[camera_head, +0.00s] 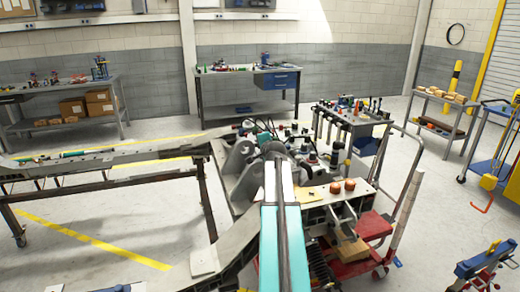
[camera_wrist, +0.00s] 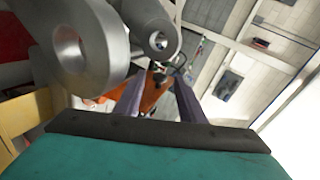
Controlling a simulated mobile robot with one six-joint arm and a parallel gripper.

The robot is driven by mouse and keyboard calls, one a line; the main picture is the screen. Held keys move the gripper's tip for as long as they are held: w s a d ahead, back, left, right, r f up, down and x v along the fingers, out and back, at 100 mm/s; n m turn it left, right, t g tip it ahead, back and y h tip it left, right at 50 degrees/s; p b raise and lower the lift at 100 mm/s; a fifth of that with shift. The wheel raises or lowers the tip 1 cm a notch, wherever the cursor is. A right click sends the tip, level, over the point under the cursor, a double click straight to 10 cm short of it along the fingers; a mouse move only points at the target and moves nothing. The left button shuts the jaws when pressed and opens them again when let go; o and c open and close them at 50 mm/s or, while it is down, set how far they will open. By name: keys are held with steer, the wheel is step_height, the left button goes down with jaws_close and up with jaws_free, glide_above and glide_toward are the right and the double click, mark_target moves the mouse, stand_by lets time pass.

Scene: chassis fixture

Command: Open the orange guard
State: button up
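In the wrist view my gripper (camera_wrist: 158,88) has its two grey-purple fingers spread apart, pointing away from the camera. An orange part (camera_wrist: 152,98), which looks like the guard, shows between and beyond the fingers and also peeks out left of the left finger. I see no clear contact, and its depth from the fingertips is hard to judge. In the head view my teal arm reaches forward over the grey chassis (camera_head: 240,170). There the gripper end blends into the clutter on the chassis, and I cannot make out the guard.
Large grey metal lugs with round holes (camera_wrist: 80,50) stand close at the upper left of the wrist view. In the head view a red hand cart (camera_head: 370,225) stands right of the chassis. A tool table (camera_head: 352,118) stands behind.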

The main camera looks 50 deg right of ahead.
steer(key=b+v, duration=0.1)
steer(key=v, duration=1)
steer(key=shift+b, duration=0.35)
steer(key=shift+d+f, duration=0.1)
jaws_close()
steer(key=s+d+f+n+t+y+p, duration=0.1)
steer(key=s+d+f+t+p, duration=0.1)
steer(key=d, duration=0.3)
steer(key=s+d+f+n+t+y+p, duration=0.1)
steer(key=s+d+n+t+p, duration=0.1)
steer(key=d, duration=0.4)
steer(key=shift+s+d+f+t+y+p, duration=0.2)
steer(key=shift+s+f+t+y+p, duration=0.15)
steer(key=shift+t+p, duration=0.55)
